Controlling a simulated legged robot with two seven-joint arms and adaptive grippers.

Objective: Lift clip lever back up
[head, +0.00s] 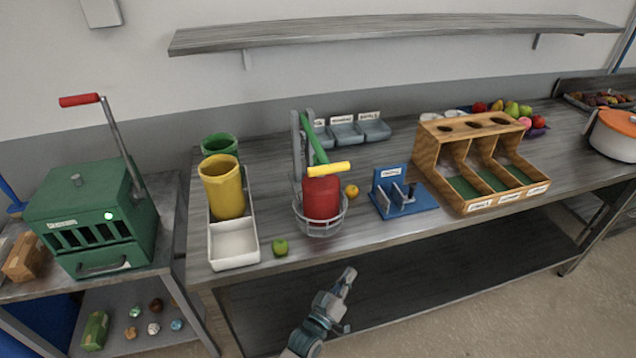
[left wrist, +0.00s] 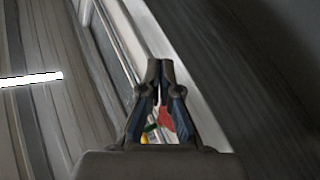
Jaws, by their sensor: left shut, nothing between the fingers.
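A stand with grey uprights holds a red canister (head: 321,198) in a round wire basket (head: 320,222). A green lever arm (head: 314,143) slopes down from the stand's top to a yellow grip (head: 328,169) just above the canister; it looks like the clip lever, though no label shows this. My left gripper (head: 346,278) is shut and empty in front of the table's front edge, below and apart from the stand. The left wrist view shows its fingers (left wrist: 160,68) together, with small red and yellow patches behind them that I cannot identify. My right gripper is not in view.
A green box machine (head: 95,215) with a red-handled lever (head: 79,100) stands at the left. A shelf (head: 390,36) hangs above.

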